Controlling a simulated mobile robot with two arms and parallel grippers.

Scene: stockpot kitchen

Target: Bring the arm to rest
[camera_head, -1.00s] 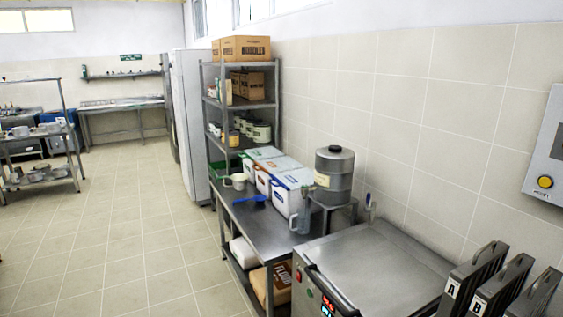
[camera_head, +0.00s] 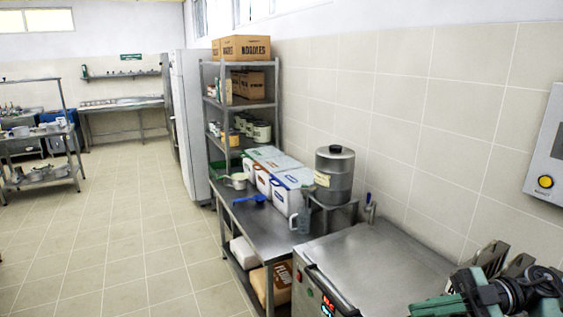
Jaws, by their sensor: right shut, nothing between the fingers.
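My right gripper (camera_head: 430,306) shows at the bottom right of the head view, low over the near right part of the steel cooker top. It is green and dark, points left, and is shut with nothing visible in it. My right arm behind it covers most of the labelled basket handles that stand there. My left gripper is not in view.
The cooker's flat steel lid (camera_head: 375,262) is clear in its middle. Open tiled floor lies left.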

